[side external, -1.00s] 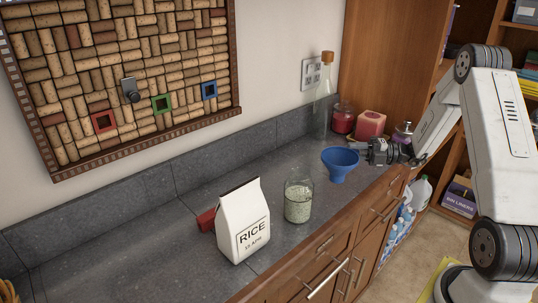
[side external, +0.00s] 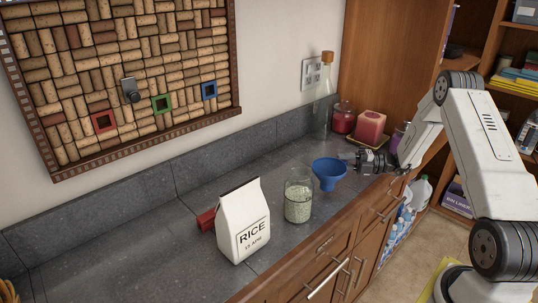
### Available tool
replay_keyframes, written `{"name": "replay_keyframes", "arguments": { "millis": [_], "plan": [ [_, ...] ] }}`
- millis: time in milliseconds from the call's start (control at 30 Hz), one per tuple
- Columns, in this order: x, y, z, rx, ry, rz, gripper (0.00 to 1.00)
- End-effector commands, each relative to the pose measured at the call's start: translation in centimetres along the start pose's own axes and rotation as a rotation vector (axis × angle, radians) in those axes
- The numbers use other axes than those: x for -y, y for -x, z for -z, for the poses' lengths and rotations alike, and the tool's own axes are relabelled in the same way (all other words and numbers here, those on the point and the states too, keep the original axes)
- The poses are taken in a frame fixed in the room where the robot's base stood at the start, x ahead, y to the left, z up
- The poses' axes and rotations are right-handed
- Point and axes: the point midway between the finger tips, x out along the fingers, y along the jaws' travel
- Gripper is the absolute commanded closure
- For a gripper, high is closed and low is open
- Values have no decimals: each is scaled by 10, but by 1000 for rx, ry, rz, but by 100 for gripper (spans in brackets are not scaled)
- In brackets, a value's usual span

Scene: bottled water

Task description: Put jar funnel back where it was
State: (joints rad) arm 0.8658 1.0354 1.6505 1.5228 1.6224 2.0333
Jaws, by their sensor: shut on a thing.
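The blue jar funnel (side external: 328,171) is at the right of the counter, wide mouth up and spout down, roughly upright. My gripper (side external: 347,161) reaches in from the right and is shut on the funnel's right side. Whether the spout touches the counter I cannot tell. A glass jar (side external: 298,203) with pale grains stands to the left of the funnel, apart from it. A white bag marked RICE (side external: 243,222) stands left of the jar.
A cork board (side external: 125,75) with a dark hook (side external: 130,90) and red, green and blue square frames hangs on the wall. A tall corked bottle (side external: 324,100), a red jar (side external: 343,117) and a pink block (side external: 370,127) stand behind. A red object (side external: 206,220) lies behind the bag.

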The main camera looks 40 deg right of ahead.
Motion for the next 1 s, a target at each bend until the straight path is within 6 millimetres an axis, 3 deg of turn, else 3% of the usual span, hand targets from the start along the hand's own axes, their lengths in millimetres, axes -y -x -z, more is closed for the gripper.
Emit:
{"name": "replay_keyframes", "arguments": {
  "millis": [200, 633, 667, 700, 767, 1000],
  "plan": [
    [19, 1, 0, 0, -1, 1, 100],
    [23, 1, 0, 0, 0, 1, 100],
    [23, 1, 0, 0, 0, 1, 59],
    [23, 1, 0, 0, 0, 1, 46],
    [23, 1, 0, 0, 0, 1, 30],
    [23, 1, 0, 0, 0, 1, 30]
  ]
}}
